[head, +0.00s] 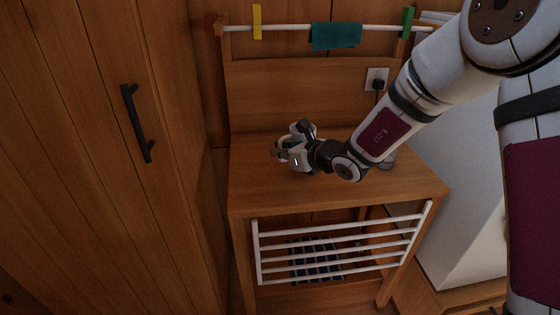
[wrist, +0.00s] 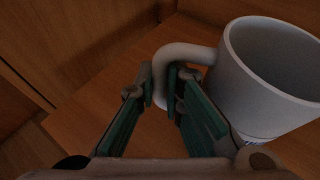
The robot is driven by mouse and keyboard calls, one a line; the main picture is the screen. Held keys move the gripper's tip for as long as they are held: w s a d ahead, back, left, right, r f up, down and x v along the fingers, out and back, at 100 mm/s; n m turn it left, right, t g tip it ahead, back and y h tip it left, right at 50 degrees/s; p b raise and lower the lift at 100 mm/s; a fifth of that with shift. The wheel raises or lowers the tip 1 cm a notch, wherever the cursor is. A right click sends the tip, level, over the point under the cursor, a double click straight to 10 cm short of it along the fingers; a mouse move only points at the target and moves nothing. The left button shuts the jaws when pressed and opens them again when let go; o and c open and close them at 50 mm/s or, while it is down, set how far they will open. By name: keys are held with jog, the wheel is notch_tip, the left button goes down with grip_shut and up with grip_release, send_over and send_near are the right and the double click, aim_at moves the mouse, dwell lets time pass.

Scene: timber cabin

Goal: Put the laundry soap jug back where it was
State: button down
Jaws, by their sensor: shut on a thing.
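The laundry soap jug (wrist: 262,85) is a pale grey, open-topped vessel with a looped handle and a printed band low on its side. It fills the right of the wrist view and looks close to upright. My gripper (wrist: 165,86) is shut on its handle, with a green-lined finger on each side. In the head view my gripper (head: 290,147) is over the left part of the wooden stand's top (head: 255,185). The jug is hard to tell from the gripper there. I cannot tell whether its base touches the wood.
A rail (head: 285,27) above the stand carries a teal cloth (head: 336,36) and yellow and green pieces. A socket with a black plug (head: 377,83) is on the back panel. A white rack (head: 340,250) fronts the stand. A small grey thing (head: 387,161) is partly behind my arm.

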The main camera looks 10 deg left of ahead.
aim_at(283, 160)
jog(key=shift+w+a+f+b, duration=0.1)
jog(key=shift+w+f+b, duration=0.15)
jog(key=shift+f, duration=0.65)
jog(key=shift+w+a+f+b, duration=0.15)
jog(key=shift+w+f, duration=0.15)
jog(key=shift+f, duration=0.55)
jog(key=shift+d+f, duration=0.1)
jog(key=c, duration=2.1)
grip_release()
jog(key=shift+f, duration=0.1)
jog(key=shift+c, duration=0.2)
jog(key=o, duration=0.4)
jog(key=shift+o, duration=0.2)
